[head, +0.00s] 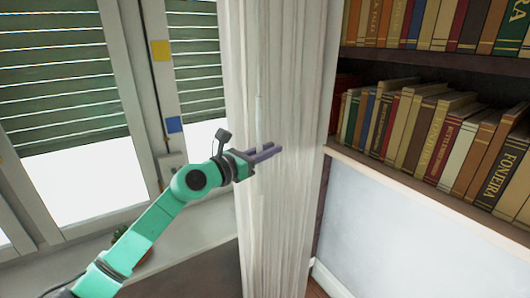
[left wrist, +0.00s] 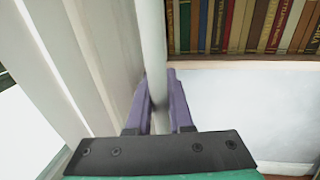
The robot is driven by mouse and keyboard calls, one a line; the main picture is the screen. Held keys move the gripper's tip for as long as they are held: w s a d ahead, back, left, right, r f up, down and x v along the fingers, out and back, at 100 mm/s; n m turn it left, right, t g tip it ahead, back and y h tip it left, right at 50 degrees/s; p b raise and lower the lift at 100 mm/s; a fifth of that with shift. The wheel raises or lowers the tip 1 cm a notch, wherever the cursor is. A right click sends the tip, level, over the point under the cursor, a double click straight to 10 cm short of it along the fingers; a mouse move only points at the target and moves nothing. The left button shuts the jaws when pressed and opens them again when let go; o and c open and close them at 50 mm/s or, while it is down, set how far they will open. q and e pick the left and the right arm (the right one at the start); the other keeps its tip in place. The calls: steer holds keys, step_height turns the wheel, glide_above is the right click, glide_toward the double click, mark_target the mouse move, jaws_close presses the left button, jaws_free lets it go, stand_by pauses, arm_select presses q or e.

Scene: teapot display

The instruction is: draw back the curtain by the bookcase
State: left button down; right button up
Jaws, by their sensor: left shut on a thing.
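The off-white pleated curtain (head: 300,70) hangs in a narrow vertical bunch between the window and the bookcase (head: 430,62). A thin pale rod (head: 259,115) hangs upright along the curtain's front. My left gripper (head: 268,152) reaches in from the left and is at the rod, in front of the curtain. In the left wrist view, its purple fingers (left wrist: 160,105) are shut on the rod (left wrist: 152,45), with the curtain (left wrist: 105,50) just to the left. The rod's lower end is hidden behind the gripper. My right gripper is not in view.
A window with green blinds (head: 62,100) fills the left side.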

arm_select(q)
steer(key=shift+w+d+r, duration=0.1)
steer(key=shift+w+d, duration=0.05)
steer(key=shift+d, duration=0.05)
steer(key=c, duration=0.8)
jaws_free()
steer(key=b+v, duration=0.5)
steer(key=v, duration=0.9)
steer(key=shift+s+a+b, duration=0.25)
steer(key=shift+b, duration=0.1)
